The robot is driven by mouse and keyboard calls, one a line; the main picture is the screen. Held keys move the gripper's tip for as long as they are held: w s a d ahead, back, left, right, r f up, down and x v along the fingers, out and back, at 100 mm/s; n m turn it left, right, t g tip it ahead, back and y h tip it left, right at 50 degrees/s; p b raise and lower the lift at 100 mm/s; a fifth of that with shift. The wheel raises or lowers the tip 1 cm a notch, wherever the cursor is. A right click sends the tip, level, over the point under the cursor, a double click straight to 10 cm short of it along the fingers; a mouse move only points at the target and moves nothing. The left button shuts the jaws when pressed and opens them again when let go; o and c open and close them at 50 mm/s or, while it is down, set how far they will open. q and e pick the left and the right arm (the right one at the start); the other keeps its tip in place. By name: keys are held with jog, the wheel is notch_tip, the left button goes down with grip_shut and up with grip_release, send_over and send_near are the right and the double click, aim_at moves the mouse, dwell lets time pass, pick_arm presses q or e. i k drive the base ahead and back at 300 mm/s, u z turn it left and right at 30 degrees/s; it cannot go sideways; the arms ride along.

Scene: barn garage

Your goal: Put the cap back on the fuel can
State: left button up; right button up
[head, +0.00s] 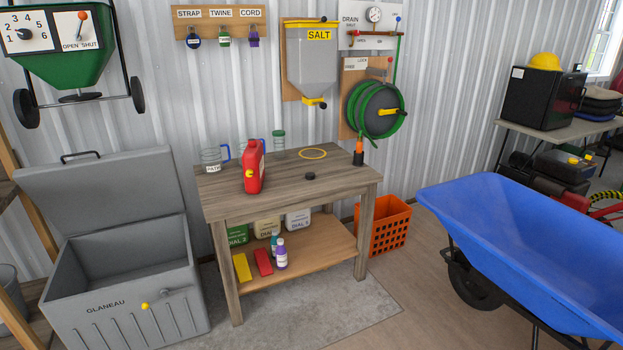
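A red fuel can (253,172) stands upright on the left part of the wooden workbench (336,174). A yellow part shows on its side facing me. A small black disc that looks like a cap (310,176) lies on the bench top to the right of the can, apart from it. Whether the can's opening is bare is too small to tell. Neither of my grippers is in the head view.
An open grey chest (120,275) stands left, a blue wheelbarrow (530,250) right. Floor in front is clear.

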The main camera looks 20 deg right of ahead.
aim_at(253, 156)
jog(key=z, duration=0.65)
jog(key=i, duration=0.65)
jog(key=z, duration=1)
jog(key=i, duration=2.25)
jog(key=u, duration=1.45)
jog(key=i, duration=0.6)
jog(key=u, duration=0.7)
